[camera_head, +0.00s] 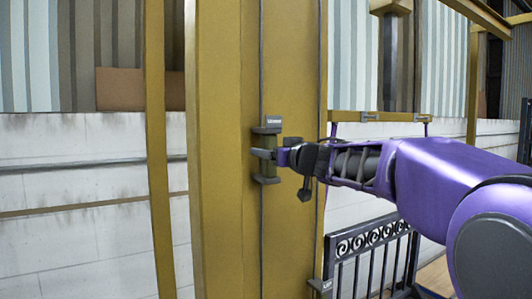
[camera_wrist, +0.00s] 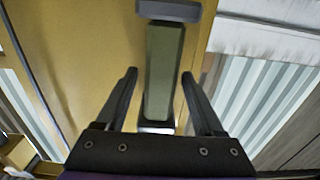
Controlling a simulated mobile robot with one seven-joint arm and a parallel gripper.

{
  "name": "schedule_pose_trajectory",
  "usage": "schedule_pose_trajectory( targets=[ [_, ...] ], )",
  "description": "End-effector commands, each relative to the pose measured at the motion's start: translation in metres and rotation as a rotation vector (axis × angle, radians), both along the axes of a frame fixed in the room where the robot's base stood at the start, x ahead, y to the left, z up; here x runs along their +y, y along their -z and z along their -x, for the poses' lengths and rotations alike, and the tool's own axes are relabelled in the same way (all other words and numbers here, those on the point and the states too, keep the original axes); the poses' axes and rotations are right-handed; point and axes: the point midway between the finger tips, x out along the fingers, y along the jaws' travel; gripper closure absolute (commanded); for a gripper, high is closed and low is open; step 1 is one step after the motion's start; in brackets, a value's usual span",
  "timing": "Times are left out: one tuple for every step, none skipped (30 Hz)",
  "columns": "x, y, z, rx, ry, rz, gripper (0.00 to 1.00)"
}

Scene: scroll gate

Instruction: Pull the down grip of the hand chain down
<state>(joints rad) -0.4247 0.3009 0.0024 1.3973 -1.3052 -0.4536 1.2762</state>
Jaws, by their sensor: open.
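The down grip (camera_head: 266,142) is an olive-green upright bar with grey end plates. It hangs on the thin dark hand chain (camera_head: 262,75) in front of a yellow post, below a small grey label plate (camera_head: 274,118). My gripper (camera_head: 268,154) reaches it from the right, at about its mid-height. In the wrist view the down grip (camera_wrist: 164,70) stands between the two dark fingers of my gripper (camera_wrist: 159,76). The fingers are apart, with gaps visible on both sides of the bar. The far end plate shows at the top of that view.
The wide yellow post (camera_head: 225,200) stands close behind the grip. Another small grey plate, marked UP, (camera_head: 320,286) sits lower right near a second chain line. A black scroll gate (camera_head: 375,245) stands to the right, with a white wall behind.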

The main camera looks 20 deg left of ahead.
Motion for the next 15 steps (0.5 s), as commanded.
schedule_pose_trajectory(
  targets=[
    [-0.0001, 0.0000, -0.0002, 0.000, 0.000, 0.000, 0.30],
    [-0.0002, 0.0000, -0.0001, 0.000, 0.000, 0.000, 0.30],
    [-0.0003, 0.0000, -0.0002, 0.000, 0.000, 0.000, 0.30],
    [-0.0003, -0.0001, -0.0002, 0.000, 0.000, 0.000, 0.30],
    [-0.0003, -0.0001, -0.0002, 0.000, 0.000, 0.000, 0.30],
    [-0.0003, -0.0001, -0.0002, 0.000, 0.000, 0.000, 0.30],
    [-0.0003, -0.0001, -0.0002, 0.000, 0.000, 0.000, 0.30],
    [-0.0003, -0.0001, -0.0002, 0.000, 0.000, 0.000, 0.30],
    [-0.0003, -0.0001, -0.0002, 0.000, 0.000, 0.000, 0.30],
    [-0.0003, -0.0001, -0.0002, 0.000, 0.000, 0.000, 0.30],
    [-0.0003, -0.0001, -0.0002, 0.000, 0.000, 0.000, 0.32],
    [-0.0003, -0.0001, -0.0002, 0.000, 0.000, 0.000, 0.39],
    [-0.0003, -0.0001, -0.0002, 0.000, 0.000, 0.000, 0.44],
    [-0.0003, 0.0000, -0.0002, 0.000, 0.000, 0.000, 0.50],
    [-0.0003, -0.0001, -0.0002, 0.000, 0.000, 0.000, 0.57]
  ],
)
